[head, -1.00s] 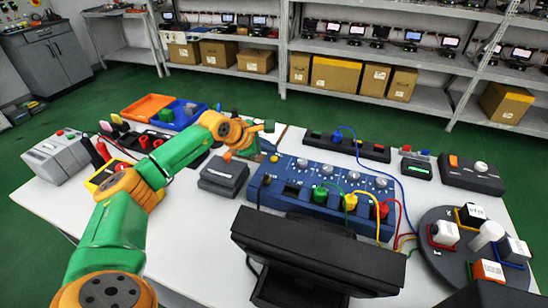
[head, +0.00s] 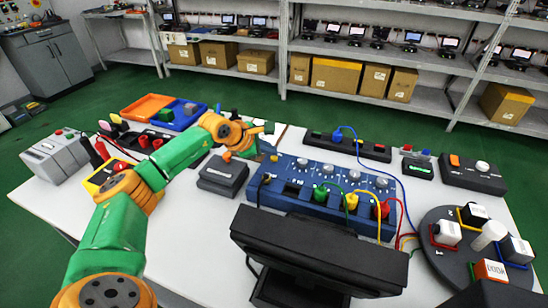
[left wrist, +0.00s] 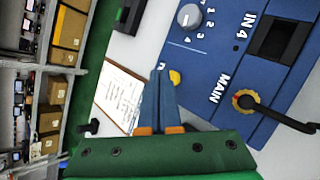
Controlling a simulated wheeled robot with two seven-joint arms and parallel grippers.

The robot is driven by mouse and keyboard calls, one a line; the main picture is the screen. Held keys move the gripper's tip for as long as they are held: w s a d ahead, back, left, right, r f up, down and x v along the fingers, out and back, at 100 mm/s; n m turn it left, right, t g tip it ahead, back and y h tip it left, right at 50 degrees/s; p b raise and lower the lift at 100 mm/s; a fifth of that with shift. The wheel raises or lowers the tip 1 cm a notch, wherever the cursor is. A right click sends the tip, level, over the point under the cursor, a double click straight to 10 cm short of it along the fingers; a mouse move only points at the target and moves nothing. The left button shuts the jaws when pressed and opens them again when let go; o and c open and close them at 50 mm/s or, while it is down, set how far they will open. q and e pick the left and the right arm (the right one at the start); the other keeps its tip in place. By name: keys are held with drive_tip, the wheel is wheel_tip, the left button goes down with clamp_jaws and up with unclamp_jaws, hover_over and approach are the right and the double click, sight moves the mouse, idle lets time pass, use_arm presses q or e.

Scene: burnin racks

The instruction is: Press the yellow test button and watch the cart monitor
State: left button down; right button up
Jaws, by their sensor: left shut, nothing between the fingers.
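The yellow test button (head: 274,158) sits at the back left corner of the blue test panel (head: 300,213). It also shows in the left wrist view (left wrist: 175,77), partly covered by my finger tips. My left gripper (head: 264,148) is shut and empty over that corner. In the left wrist view its blue fingers (left wrist: 163,78) are together, tips right beside the button; I cannot tell if they touch it. The black cart monitor (head: 318,250) stands in front of the panel; no readout shows on the dark side I see. My right gripper is not in view.
Green, yellow and red plugs with cables (head: 350,201) stand along the panel's front. A dark box (head: 222,176) lies left of the panel. A round dark tray (head: 449,262) with several blocks is at the right. Shelves stand behind.

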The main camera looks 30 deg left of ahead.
use_arm(q)
drive_tip(key=shift+f+b, duration=0.45)
drive_tip(key=shift+f, duration=0.05)
idle(0.3)
idle(0.4)
drive_tip(key=shift+r+p, duration=0.7)
drive_tip(key=shift+r, duration=0.2)
drive_tip(key=shift+r, duration=0.1)
wheel_tip(320, 180, up, 5)
drive_tip(key=p, duration=0.4)
